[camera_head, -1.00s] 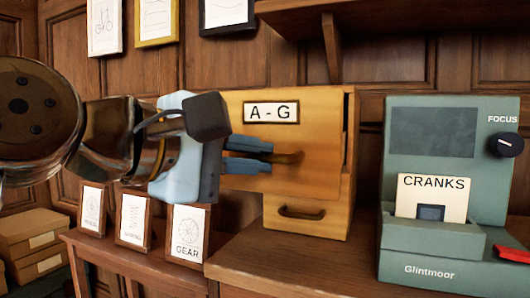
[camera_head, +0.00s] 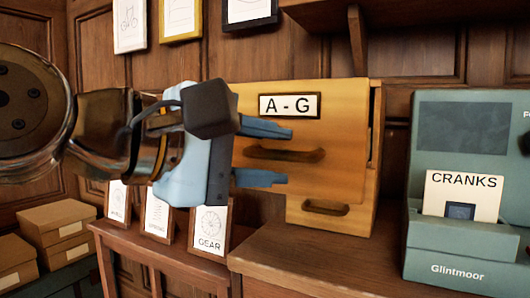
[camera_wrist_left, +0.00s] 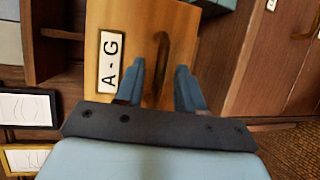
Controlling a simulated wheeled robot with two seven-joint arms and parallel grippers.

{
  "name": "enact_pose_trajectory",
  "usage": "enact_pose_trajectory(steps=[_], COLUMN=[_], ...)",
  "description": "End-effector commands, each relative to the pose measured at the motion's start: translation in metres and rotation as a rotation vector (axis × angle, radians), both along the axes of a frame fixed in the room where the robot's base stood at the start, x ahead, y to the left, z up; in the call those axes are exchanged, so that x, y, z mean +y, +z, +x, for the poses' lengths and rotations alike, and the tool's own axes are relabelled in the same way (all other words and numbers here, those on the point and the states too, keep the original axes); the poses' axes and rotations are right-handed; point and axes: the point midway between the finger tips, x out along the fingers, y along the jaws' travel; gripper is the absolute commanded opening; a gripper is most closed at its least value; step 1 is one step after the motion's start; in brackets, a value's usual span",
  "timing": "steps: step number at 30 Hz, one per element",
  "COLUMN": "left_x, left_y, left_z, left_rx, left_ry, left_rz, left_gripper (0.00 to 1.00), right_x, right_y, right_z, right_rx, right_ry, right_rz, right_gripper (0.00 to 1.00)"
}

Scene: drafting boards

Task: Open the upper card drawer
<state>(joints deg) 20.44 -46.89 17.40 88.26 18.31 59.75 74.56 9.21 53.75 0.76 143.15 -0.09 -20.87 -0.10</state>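The upper card drawer (camera_head: 345,140) has a yellow wooden front with an "A - G" label (camera_head: 289,106) and a dark bar handle (camera_head: 308,155). Its front stands out from the cabinet, well forward of the lower drawer (camera_head: 340,213). My left gripper (camera_head: 288,156) is open, with one blue finger above the handle and one below. In the left wrist view the handle (camera_wrist_left: 162,45) lies between the spread fingers and is not gripped. My right gripper is not in view.
A green machine (camera_head: 455,245) with a "CRANKS" card (camera_head: 462,190) stands on the right. Framed cards, including "GEAR" (camera_head: 210,226), stand on a lower wooden shelf at left. Stacked boxes (camera_head: 58,220) are at far left.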

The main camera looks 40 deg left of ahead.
Motion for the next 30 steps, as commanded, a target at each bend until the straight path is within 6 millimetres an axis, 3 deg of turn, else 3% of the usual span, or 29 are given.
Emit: enact_pose_trajectory(steps=[11, 24, 30], left_x=[0.001, 0.017, 0.022], left_y=[0.003, 0.023, 0.027], left_z=[-0.009, -0.104, -0.129], left_rx=[-0.004, -0.005, -0.002], left_ry=[0.001, 0.000, 0.000], left_rz=[0.001, 0.000, 0.000], left_gripper=[0.38, 0.38, 0.38], right_x=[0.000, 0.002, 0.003], right_y=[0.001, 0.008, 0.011], right_z=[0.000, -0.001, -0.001], right_rx=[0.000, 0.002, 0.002], right_ry=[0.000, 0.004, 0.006], right_rz=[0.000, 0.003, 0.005], right_gripper=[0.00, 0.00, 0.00])
